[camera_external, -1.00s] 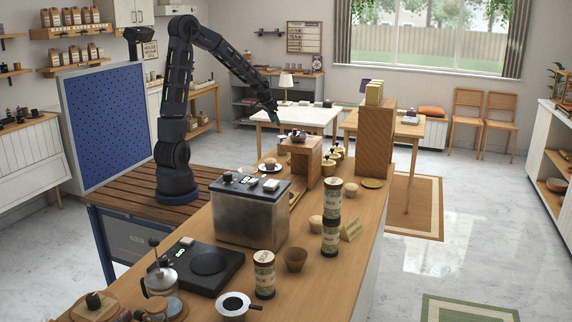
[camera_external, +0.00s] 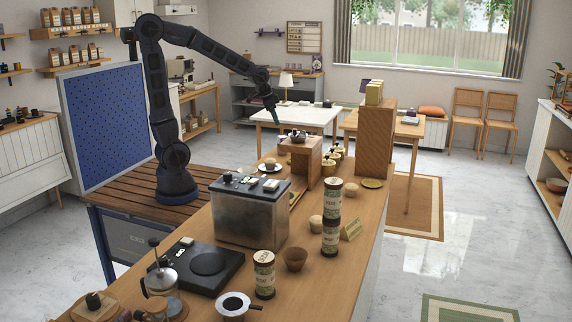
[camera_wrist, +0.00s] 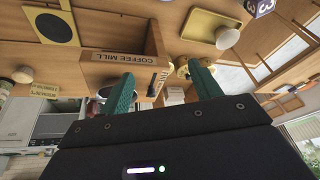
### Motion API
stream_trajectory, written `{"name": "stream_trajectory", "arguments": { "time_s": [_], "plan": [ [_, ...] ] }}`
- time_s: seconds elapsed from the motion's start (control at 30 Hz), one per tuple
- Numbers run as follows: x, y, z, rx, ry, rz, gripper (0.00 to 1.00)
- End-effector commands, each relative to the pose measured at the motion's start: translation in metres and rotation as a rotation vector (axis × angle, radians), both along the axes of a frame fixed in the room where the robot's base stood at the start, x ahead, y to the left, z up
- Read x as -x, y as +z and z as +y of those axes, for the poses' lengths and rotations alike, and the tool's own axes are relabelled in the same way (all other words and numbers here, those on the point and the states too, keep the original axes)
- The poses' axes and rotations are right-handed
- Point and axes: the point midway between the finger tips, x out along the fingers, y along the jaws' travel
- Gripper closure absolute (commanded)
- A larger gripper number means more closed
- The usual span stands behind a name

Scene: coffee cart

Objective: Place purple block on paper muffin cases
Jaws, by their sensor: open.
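My gripper (camera_external: 275,112) is open and empty, above and slightly left of the wooden coffee mill stand (camera_external: 302,165). Its two green fingers are spread in the wrist view (camera_wrist: 162,82). A purple block with white marks (camera_wrist: 263,6) is cut off at the top right edge of the wrist view, away from the fingers. A small purple thing (camera_external: 365,84) shows beside the yellow blocks on the tall wooden box; I cannot tell if it is the same block. Several pale cups (camera_external: 316,224) stand on the counter; I cannot tell which are the paper muffin cases.
The tall wooden box (camera_external: 374,140) stands right of the mill stand. A metal box (camera_external: 250,215), stacked tins (camera_external: 331,218) and a brown cup (camera_external: 295,259) are nearer on the counter. A yellow tray (camera_wrist: 205,28) with a pale cup lies beyond the fingers in the wrist view.

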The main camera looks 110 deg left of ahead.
Motion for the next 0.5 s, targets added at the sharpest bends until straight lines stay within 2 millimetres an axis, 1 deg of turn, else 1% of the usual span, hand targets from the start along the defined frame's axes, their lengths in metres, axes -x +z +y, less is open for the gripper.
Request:
{"name": "stream_trajectory", "arguments": {
  "time_s": [0.03,0.1,0.27,0.3,0.5],
  "plan": [
    [-0.002,0.006,-0.018,-0.006,-0.026,-0.002,0.37],
    [-0.002,0.012,-0.041,-0.008,-0.052,-0.001,0.37],
    [0.002,0.025,-0.091,-0.012,-0.112,-0.003,0.37],
    [0.004,0.028,-0.103,-0.013,-0.127,-0.004,0.37],
    [0.019,0.040,-0.159,-0.012,-0.201,-0.013,0.37]
  ]
}}
